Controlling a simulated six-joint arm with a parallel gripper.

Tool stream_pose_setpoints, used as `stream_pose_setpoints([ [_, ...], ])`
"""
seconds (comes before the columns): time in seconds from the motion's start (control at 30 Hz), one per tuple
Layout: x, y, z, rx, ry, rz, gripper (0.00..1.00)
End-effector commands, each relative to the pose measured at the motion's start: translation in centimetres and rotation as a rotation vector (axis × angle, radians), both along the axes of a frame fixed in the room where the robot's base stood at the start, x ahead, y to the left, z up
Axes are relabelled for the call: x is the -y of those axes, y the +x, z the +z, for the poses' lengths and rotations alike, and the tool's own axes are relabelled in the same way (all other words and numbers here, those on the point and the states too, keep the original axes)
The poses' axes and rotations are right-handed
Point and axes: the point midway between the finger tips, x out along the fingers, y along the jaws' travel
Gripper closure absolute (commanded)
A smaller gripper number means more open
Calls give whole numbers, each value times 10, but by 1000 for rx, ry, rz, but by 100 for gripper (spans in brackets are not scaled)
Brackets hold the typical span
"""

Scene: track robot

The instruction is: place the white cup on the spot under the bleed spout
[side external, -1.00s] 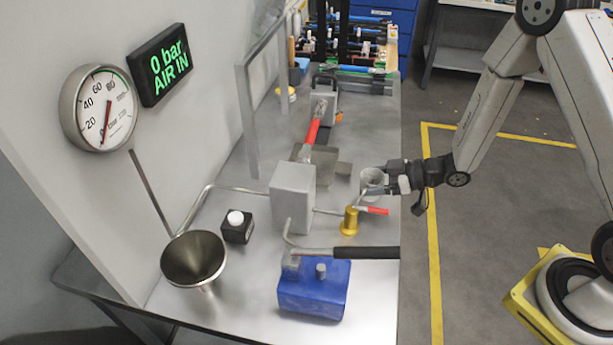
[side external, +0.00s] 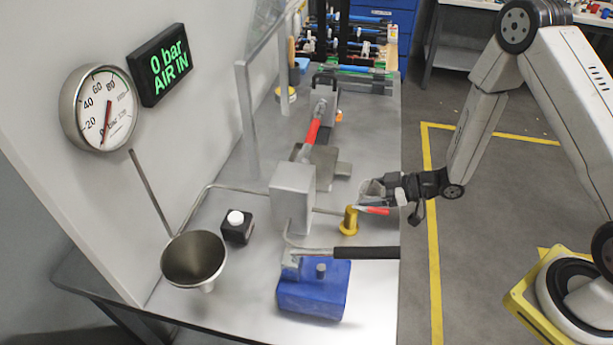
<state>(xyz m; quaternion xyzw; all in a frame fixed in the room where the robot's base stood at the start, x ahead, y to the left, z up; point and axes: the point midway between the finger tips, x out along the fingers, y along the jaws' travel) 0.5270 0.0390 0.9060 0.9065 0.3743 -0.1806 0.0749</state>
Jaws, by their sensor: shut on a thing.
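The white cup (side external: 370,187) is pale and partly hidden by the dark fingers of my gripper (side external: 381,188). My gripper reaches in from the right and is shut on the cup. The cup is just behind the brass bleed fitting (side external: 348,222) and its red lever (side external: 372,211). I cannot tell whether the cup touches the bench. The bleed spout and the spot under it cannot be made out clearly.
A grey block (side external: 292,197) with pipes stands left of the fitting. In front is a blue pump (side external: 313,291) with a long black handle (side external: 366,253). The bench's right edge is close to the cup.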

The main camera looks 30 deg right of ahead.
Motion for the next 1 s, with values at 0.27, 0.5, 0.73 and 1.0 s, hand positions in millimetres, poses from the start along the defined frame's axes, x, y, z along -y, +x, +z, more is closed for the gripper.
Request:
stream_pose_setpoints([
  [0.27,0,0,-3,0,0,0,13],
  [0.5,0,0,-3,0,0,0,0],
  [0.73,0,0,1,1,-1,0,0],
  [1.0,17,-15,10,0,0,-4,0],
])
